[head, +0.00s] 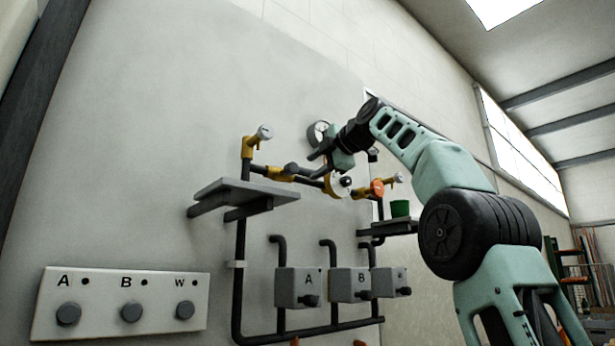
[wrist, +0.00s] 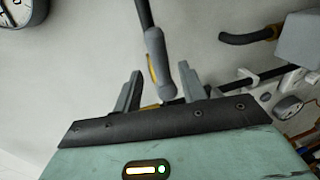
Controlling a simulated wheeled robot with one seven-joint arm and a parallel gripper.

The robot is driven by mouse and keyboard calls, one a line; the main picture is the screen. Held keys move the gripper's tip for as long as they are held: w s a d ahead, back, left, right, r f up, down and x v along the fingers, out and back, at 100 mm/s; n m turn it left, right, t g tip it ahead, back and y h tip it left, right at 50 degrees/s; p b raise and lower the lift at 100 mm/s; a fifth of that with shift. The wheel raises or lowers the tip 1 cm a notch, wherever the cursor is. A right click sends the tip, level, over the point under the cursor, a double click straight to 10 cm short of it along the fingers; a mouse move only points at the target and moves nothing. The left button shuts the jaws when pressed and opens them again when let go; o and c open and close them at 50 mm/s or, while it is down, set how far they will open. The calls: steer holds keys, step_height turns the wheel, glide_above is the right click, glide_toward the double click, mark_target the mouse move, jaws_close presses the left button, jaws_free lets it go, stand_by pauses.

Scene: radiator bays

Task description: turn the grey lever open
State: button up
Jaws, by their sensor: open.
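The grey lever (wrist: 158,62) shows in the wrist view as a rounded grey handle in front of a yellow part, with a dark pipe above it. Its lower end lies between the two fingers of my gripper (wrist: 159,84) in that picture. The fingers are apart, with a gap on both sides of the lever; I cannot tell the depth between them. In the head view my gripper (head: 319,152) is up at the pipework, beside the yellow valve body (head: 280,174). The lever is small and partly hard to make out there.
A round gauge (head: 317,131) is close to my gripper. A grey shelf (head: 245,190) juts from the wall at left, and a green cup (head: 400,208) stands on a dark shelf at right. Below are grey boxes (head: 298,288) and a knob panel (head: 120,290).

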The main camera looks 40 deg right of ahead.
steer(key=s+r+b, duration=0.2)
steer(key=s, duration=1)
steer(key=shift+d+r, duration=0.2)
steer(key=shift+s, duration=0.1)
